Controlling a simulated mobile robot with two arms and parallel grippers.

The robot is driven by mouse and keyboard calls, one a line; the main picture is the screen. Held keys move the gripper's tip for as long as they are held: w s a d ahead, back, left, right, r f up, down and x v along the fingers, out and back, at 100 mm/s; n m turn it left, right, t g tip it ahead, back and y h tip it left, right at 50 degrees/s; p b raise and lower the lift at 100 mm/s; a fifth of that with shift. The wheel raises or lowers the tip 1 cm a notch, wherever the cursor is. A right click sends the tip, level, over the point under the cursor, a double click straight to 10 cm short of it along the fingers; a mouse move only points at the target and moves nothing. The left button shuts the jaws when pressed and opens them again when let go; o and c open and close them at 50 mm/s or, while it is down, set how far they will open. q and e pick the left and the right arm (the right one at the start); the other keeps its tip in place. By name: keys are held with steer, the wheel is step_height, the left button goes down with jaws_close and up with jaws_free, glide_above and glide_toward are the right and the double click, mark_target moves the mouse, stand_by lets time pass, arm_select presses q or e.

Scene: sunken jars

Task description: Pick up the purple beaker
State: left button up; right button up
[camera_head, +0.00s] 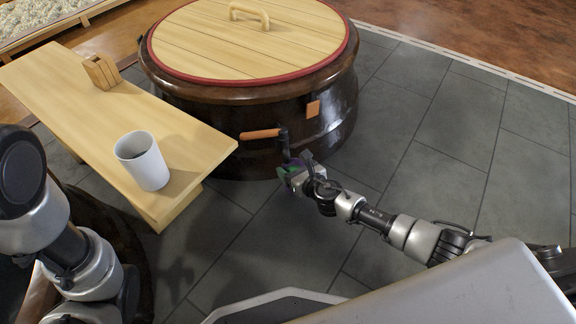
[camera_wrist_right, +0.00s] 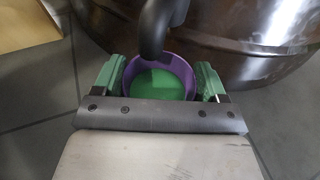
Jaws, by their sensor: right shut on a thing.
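The purple beaker (camera_wrist_right: 187,69) is between the green-padded fingers of my right gripper (camera_wrist_right: 160,80) in the right wrist view. It has a purple rim and a green inside. The right gripper is shut on it. In the head view the right gripper (camera_head: 296,177) is low beside the large dark jar, and the beaker is small and mostly hidden there. A dark curved spout-like part (camera_wrist_right: 158,28) hangs over the beaker in the wrist view. My left arm shows at the left of the head view, but its gripper is not in view.
The dark jar (camera_head: 190,128) has a round wooden lid (camera_head: 240,50) and an orange tap handle (camera_head: 260,134). A wooden bench (camera_head: 95,115) at the left carries a white cup (camera_head: 142,160) and a small wooden block (camera_head: 101,72). Grey tiled floor at the right is clear.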

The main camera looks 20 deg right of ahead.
steer(key=s+d+r+p, duration=0.4)
steer(key=s+d+r, duration=0.1)
steer(key=d, duration=0.3)
steer(key=shift+s+r, duration=0.2)
steer(key=shift+r, duration=0.25)
steer(key=shift+r, duration=0.1)
